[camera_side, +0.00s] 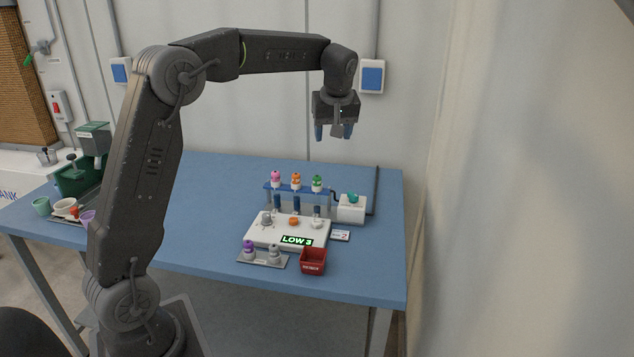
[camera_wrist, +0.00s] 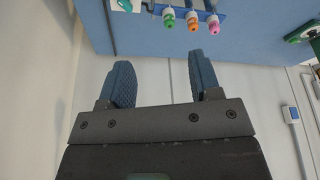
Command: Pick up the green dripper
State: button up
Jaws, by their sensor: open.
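The green dripper (camera_side: 317,183) stands at the right end of a blue rack (camera_side: 291,190), beside an orange dripper (camera_side: 296,180) and a pink dripper (camera_side: 276,178). In the wrist view the green dripper (camera_wrist: 169,19) is at the top, left of the orange and pink ones. My gripper (camera_side: 333,135) is open and empty, high above the table and above the rack, apart from the drippers. In the wrist view both blue fingers of my gripper (camera_wrist: 160,72) are spread with nothing between them.
A white panel (camera_side: 262,236) reading LOW 3 lies before the rack. A white box (camera_side: 351,212) with a green top stands right of it. A red bin (camera_side: 313,262) and a grey tray (camera_side: 262,261) with two small bottles sit at the front. The blue table (camera_side: 220,190) is clear left of the rack.

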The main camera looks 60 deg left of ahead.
jog(key=w+a+f+n+g, duration=0.2)
jog(key=w+a+f+n, duration=0.3)
jog(key=a+f, duration=0.3)
send_over(318, 176)
jog(key=d, duration=0.2)
notch_tip(318, 176, down, 6)
jog(key=shift+y, duration=0.4)
jog(key=shift+x, duration=3)
jog(key=shift+d, duration=0.2)
jog(key=c, duration=1)
jog(key=shift+r, duration=0.1)
notch_tip(318, 176, up, 4)
jog(key=shift+f, duration=0.2)
jog(key=s+a+r, duration=0.6)
jog(key=s+r, duration=0.1)
jog(key=s, duration=0.3)
